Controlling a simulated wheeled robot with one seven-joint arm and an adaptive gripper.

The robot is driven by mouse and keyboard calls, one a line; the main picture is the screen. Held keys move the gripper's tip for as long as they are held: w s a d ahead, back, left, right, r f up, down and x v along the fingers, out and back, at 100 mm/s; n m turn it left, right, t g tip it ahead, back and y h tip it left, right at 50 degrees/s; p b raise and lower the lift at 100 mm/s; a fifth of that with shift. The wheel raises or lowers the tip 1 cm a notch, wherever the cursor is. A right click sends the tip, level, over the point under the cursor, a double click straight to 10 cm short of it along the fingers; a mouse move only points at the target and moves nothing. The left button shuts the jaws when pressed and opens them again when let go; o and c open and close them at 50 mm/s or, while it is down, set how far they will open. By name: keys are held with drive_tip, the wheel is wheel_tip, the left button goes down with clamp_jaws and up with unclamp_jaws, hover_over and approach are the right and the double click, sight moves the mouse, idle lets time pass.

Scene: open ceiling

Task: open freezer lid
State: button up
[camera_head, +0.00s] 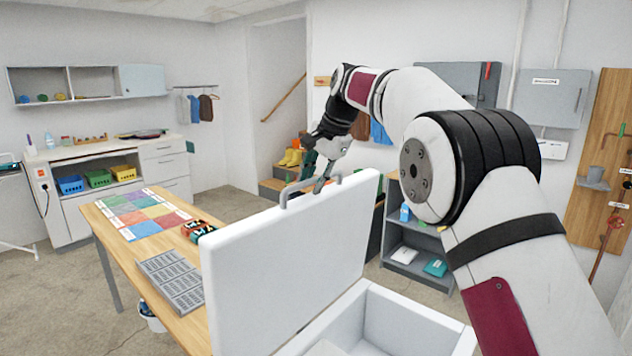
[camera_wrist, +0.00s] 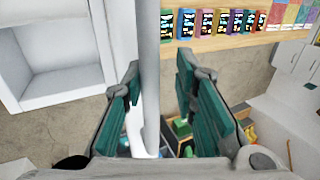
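The white freezer lid (camera_head: 290,260) stands raised, close to upright, above the open white freezer body (camera_head: 420,325). A grey bar handle (camera_head: 312,187) is on the lid's top edge. My gripper (camera_head: 317,176) is at the handle, over that edge. The fingers are spread, with a visible gap on the right side. The freezer's open inside (camera_wrist: 60,85) shows at left.
A wooden table (camera_head: 115,240) with a coloured grid mat (camera_head: 145,212) and a grey tray (camera_head: 172,280) stands left of the lid. A low grey shelf (camera_head: 415,262) is behind the freezer. Clear floor (camera_head: 60,300) lies at the far left.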

drive_tip(key=shift+o, duration=0.4)
drive_tip(key=shift+a+f, duration=0.1)
drive_tip(key=shift+s+d+r, duration=0.1)
drive_tip(key=shift+d+r, duration=0.1)
drive_tip(key=shift+r, duration=0.15)
drive_tip(key=v, duration=1.1)
drive_tip(key=shift+r, duration=0.1)
